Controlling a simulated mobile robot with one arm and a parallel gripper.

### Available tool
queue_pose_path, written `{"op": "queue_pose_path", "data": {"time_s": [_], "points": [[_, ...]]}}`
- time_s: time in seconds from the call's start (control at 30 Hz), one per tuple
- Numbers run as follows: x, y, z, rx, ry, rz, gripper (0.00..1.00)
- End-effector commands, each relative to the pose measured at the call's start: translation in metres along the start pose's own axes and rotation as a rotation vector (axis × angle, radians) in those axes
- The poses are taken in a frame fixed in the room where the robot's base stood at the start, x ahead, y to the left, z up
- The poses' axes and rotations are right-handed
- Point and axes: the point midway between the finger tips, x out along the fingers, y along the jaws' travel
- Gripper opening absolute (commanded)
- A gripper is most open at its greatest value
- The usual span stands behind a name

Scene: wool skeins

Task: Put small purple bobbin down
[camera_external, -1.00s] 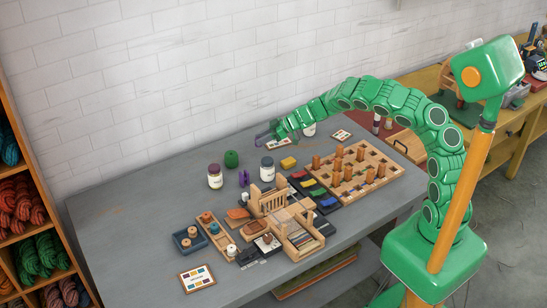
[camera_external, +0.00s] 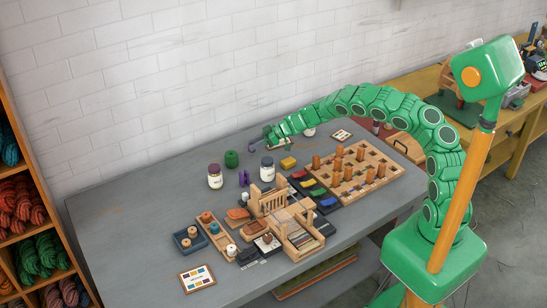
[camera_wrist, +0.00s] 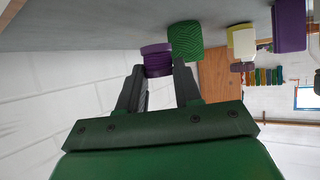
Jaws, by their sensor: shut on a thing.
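The small purple bobbin (camera_wrist: 157,62) is between the fingertips of my gripper (camera_wrist: 160,80) in the wrist view. My gripper is shut on it. In the external view, my gripper (camera_external: 268,134) is over the back of the grey table (camera_external: 130,225), near the wall. The bobbin is too small there to make out clearly, and I cannot tell whether it touches the table. In the wrist view, a green spool (camera_wrist: 186,40) shows right beside the bobbin, apparently beyond it.
The table's left side is clear.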

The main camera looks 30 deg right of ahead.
Motion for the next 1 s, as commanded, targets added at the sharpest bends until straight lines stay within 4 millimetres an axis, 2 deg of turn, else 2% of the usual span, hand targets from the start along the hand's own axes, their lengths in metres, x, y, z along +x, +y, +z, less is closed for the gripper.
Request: {"op": "queue_pose_path", "data": {"time_s": [0.17,0.47,0.9,0.93,1.0], "points": [[0.007,0.004,0.004,0.0,0.002,0.001,0.05],[0.019,0.005,0.029,0.001,0.0,0.003,0.05],[0.022,0.004,0.033,0.0,0.001,0.001,0.05],[0.022,0.004,0.033,-0.001,0.001,0.002,0.37],[0.022,0.004,0.032,-0.001,0.001,0.002,0.47]]}}
